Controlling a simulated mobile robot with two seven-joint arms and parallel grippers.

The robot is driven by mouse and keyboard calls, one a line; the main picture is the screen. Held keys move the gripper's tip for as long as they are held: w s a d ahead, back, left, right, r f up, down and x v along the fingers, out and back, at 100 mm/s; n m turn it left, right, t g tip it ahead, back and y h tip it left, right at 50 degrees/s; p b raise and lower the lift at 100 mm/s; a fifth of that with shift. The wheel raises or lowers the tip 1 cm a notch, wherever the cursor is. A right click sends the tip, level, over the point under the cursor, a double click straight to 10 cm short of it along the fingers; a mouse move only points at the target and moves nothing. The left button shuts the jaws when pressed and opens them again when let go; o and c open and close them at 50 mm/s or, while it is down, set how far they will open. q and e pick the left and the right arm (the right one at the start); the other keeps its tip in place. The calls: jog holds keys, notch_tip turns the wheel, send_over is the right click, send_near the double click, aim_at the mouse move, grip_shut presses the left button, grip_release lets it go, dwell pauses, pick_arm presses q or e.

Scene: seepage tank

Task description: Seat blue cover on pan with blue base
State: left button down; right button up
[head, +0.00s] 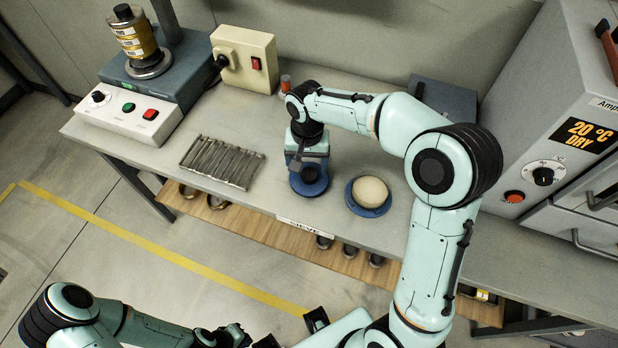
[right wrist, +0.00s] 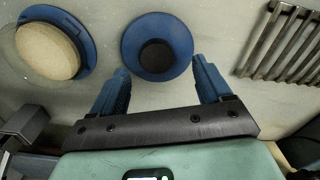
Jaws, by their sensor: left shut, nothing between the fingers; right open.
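The blue cover (head: 309,186) is a round blue disc with a dark round centre, lying on the bench. It also shows in the right wrist view (right wrist: 157,47). The pan with blue base (head: 358,205) stands to its right in the head view, with a pale round top above a blue rim. In the right wrist view the pan (right wrist: 84,40) is at upper left, partly cut off. My right gripper (right wrist: 160,78) is open and empty, its blue fingers at the cover's near side, apart from each other. My left gripper (head: 232,334) is shut and empty, low in the head view, away from the bench.
A metal rack (head: 222,163) lies left of the cover. A control box (head: 130,117) and a beige switch box (head: 244,58) stand behind it. A grey oven-like cabinet (head: 550,110) stands at the right. Bare bench surrounds the cover and pan. A wooden lower shelf (head: 270,235) holds several small items.

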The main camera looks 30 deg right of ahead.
aim_at(309, 174)
jog(key=f, duration=0.4)
jog(key=shift+s+d+f, duration=0.1)
jog(key=shift+d+f, duration=0.1)
jog(key=shift+f, duration=0.1)
jog(key=shift+c, duration=0.3)
jog(key=c, duration=1.2)
jog(key=shift+r, duration=0.1)
